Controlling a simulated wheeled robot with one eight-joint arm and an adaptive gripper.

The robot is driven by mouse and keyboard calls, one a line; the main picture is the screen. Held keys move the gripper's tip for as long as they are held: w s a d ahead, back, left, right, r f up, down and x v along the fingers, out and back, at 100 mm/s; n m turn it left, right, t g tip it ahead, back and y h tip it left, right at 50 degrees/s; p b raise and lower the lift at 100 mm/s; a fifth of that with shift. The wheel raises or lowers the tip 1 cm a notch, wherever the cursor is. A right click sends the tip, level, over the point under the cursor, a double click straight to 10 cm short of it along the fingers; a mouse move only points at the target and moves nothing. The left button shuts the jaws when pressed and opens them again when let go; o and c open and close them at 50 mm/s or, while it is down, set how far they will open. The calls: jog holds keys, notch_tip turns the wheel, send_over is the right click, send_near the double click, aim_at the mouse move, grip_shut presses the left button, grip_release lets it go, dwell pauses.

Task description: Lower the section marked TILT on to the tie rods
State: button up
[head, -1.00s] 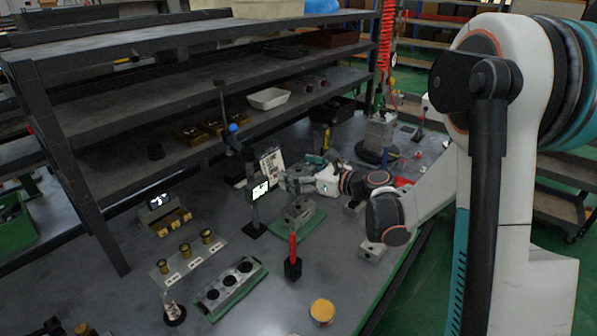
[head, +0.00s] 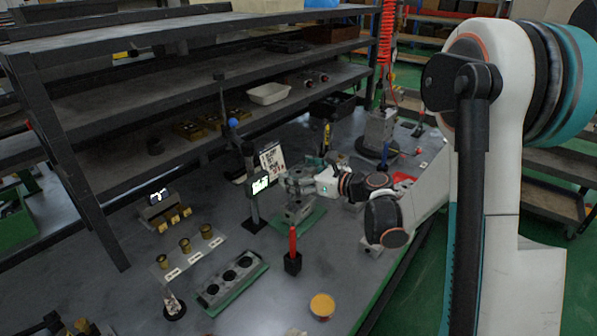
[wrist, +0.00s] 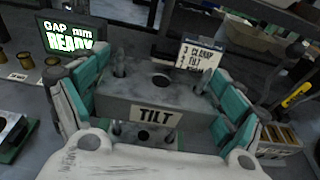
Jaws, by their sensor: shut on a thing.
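The TILT section (wrist: 150,97) is a grey block with a white TILT label on its front face and a round hole in its top. My gripper (wrist: 150,85) is shut on it, teal-lined fingers at its left and right sides; it also shows in the head view (head: 297,178). Tie rod ends (wrist: 119,66) stand at the block's top left and right. Rod lengths (wrist: 169,136) also show below the block, above the lower grey block (head: 296,212) on the green mat (head: 304,222). The block appears level, apart from the lower block. How far the rods pass through is unclear.
A small screen (wrist: 72,38) reading GAP mm READY stands left of the block. An instruction card (wrist: 200,55) stands behind it. A red-handled tool in a black holder (head: 293,262) is in front. A shelf rack (head: 150,100) overhangs the table's back.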

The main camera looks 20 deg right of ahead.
aim_at(299, 202)
jog(key=shift+f, duration=3.75)
jog(key=o, duration=1.2)
jog(key=v, duration=1.2)
jog(key=shift+r, duration=0.1)
